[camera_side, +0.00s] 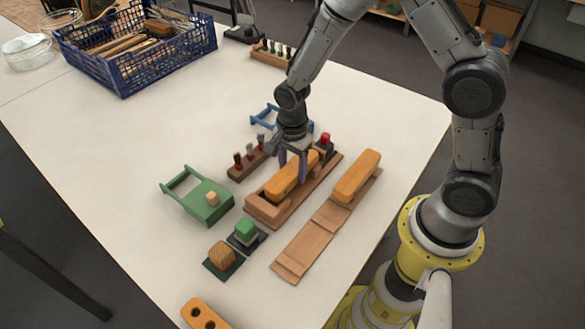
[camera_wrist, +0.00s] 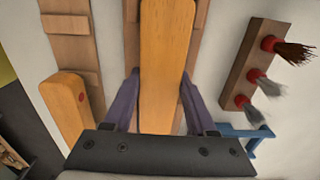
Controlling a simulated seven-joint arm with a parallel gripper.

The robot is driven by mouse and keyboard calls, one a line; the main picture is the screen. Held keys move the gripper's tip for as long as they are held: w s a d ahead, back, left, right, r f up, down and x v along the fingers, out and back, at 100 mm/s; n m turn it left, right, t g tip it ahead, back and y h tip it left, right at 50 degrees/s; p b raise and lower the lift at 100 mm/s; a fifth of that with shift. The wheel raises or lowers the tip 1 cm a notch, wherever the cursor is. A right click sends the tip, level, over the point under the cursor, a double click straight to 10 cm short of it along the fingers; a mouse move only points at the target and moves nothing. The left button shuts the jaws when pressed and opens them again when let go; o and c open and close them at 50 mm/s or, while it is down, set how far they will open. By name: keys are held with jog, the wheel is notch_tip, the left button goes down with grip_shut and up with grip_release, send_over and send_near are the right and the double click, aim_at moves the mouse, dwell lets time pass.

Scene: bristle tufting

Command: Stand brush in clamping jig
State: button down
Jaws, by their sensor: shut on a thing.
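A long orange wooden brush body (camera_side: 290,181) lies lengthwise over the brown wooden clamping jig (camera_side: 262,212). The jig has a raised near end and a red part (camera_side: 325,142) at its far end. My gripper (camera_side: 292,165) points down and is shut across the brush's middle. In the wrist view the brush (camera_wrist: 165,50) runs between my two purple fingers (camera_wrist: 161,100), with the jig's brown sides (camera_wrist: 131,30) showing along it. I cannot tell whether the brush touches the jig's floor, and no bristles show on it.
A second orange brush body (camera_side: 357,175) lies on a slatted board (camera_side: 305,245) to the right. A rack of tufts (camera_side: 247,163), a green clamp-like holder (camera_side: 205,200) and small blocks (camera_side: 222,256) stand left and near. A blue crate (camera_side: 135,50) is at the back left.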

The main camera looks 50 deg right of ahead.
jog(key=shift+f, duration=0.15)
jog(key=shift+c, duration=1)
grip_release()
notch_tip(320, 180, up, 11)
notch_tip(320, 180, up, 8)
jog(key=n+t, duration=0.2)
jog(key=n, duration=0.2)
send_over(292, 168)
jog(key=s+d, duration=0.1)
jog(key=s, duration=0.4)
jog(key=s+d+r+n+t, duration=0.1)
jog(key=s+r+n, duration=0.2)
jog(key=s+n, duration=0.4)
jog(key=s+d+r+n+t, duration=0.1)
jog(key=s+r+n+t, duration=0.1)
jog(key=s+n, duration=0.5)
jog(key=shift+s+r+t, duration=0.2)
jog(key=shift+r+t, duration=0.1)
jog(key=shift+r, duration=0.15)
